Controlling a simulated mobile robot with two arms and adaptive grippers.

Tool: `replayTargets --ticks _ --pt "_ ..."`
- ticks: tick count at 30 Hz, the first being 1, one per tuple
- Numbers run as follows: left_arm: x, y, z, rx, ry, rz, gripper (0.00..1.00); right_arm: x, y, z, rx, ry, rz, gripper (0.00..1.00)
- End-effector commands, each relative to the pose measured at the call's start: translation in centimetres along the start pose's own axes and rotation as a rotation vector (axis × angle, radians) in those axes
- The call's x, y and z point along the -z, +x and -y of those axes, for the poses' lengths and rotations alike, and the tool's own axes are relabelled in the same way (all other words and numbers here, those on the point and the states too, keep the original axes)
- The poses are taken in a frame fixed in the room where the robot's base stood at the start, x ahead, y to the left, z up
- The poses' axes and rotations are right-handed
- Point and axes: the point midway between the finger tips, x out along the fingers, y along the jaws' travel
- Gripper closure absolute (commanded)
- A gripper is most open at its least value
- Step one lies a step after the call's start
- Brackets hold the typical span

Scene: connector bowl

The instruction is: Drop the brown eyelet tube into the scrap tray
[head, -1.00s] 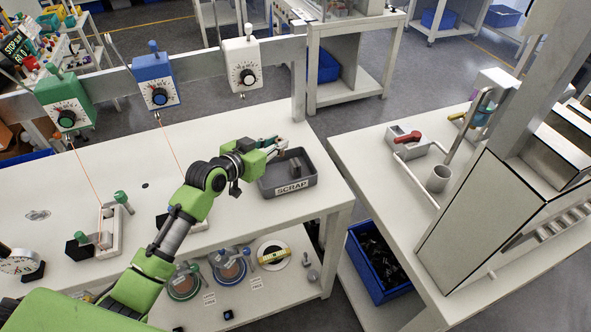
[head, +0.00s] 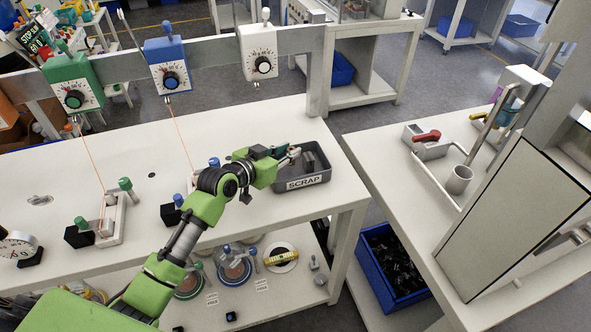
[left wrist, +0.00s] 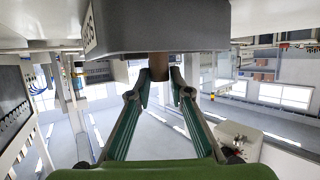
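The grey scrap tray (head: 303,182) stands at the right end of the near workbench, labelled SCRAP. My left gripper (head: 293,153) is just above the tray's left and back part. In the left wrist view, which seems upside down, its green fingers (left wrist: 159,90) are shut on the brown eyelet tube (left wrist: 158,66). The tube's far end is hidden behind the wall of the tray (left wrist: 160,25), which fills the top of that view. In the head view the tube is too small to make out clearly. My right gripper is not in view.
Dark grey pieces (head: 309,161) lie in the tray. Green, blue and white dial boxes (head: 261,66) hang on a rail behind.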

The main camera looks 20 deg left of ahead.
Motion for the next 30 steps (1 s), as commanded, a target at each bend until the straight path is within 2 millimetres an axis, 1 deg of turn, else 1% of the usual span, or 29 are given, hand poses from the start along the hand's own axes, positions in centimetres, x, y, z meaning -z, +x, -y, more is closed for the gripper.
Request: replayTargets --ticks 2,9,11,14,16,20,27,30 --pt "0.0 0.0 0.0 0.000 0.000 0.000 0.64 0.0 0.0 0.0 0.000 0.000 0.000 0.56" --pt "0.0 0.0 0.0 0.000 0.000 0.000 0.64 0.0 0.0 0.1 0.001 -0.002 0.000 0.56" --pt "0.0 0.0 0.0 0.000 0.000 0.000 0.64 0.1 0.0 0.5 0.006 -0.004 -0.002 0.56" --pt "0.0 -0.4 0.0 0.000 0.001 0.000 0.64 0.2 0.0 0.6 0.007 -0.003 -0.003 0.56" --pt "-0.1 -1.0 0.1 0.001 0.001 0.000 0.64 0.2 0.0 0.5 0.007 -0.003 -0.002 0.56" --pt "-0.1 -3.0 0.0 0.000 0.003 0.002 0.64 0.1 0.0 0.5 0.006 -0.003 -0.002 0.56" --pt "-0.2 -7.8 0.1 0.001 0.003 0.003 0.64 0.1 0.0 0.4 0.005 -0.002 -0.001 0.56" --pt "-0.1 -9.5 0.0 -0.001 0.002 0.002 0.64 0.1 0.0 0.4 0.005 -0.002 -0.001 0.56"
